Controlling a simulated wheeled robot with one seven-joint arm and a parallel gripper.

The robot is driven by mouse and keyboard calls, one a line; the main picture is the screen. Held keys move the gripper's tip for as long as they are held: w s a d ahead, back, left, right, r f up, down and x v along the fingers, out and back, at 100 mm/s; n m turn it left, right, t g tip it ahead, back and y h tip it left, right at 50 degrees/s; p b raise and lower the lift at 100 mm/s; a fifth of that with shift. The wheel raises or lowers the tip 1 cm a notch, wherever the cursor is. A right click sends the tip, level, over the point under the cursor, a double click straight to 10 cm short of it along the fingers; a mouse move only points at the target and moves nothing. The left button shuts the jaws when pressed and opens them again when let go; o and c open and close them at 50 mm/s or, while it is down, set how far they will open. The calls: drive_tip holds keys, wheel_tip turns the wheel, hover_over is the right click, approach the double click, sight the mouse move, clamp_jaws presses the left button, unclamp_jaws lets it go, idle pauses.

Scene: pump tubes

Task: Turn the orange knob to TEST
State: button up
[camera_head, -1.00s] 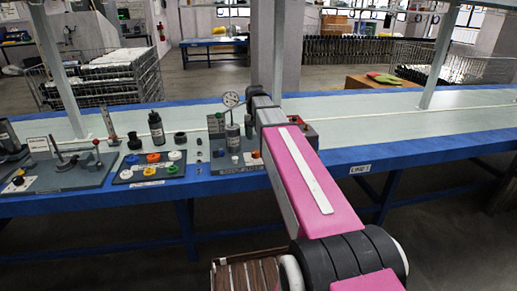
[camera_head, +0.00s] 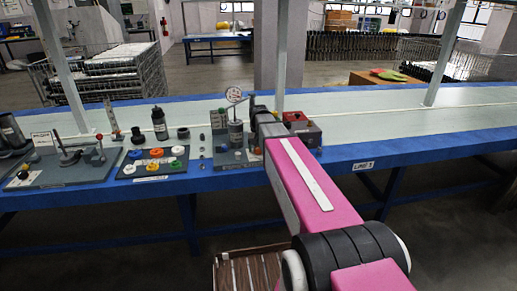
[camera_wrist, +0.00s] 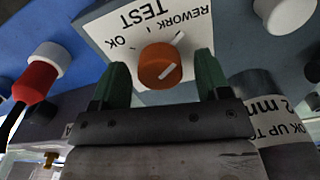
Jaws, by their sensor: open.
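In the wrist view the orange knob (camera_wrist: 152,62) sits on a pale label plate (camera_wrist: 105,30) marked TEST, OK and REWORK. A white line on the knob's face slants towards the lower left and upper right of the picture. My gripper (camera_wrist: 163,75) is open, with one green finger on each side of the knob. Gaps show between knob and fingers, and I see no clear contact.

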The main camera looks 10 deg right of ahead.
drive_tip(key=c, duration=0.9)
drive_tip(key=shift+n, duration=0.3)
drive_tip(key=n, duration=0.5)
drive_tip(key=shift+n, duration=2.6)
drive_tip(key=o, duration=0.9)
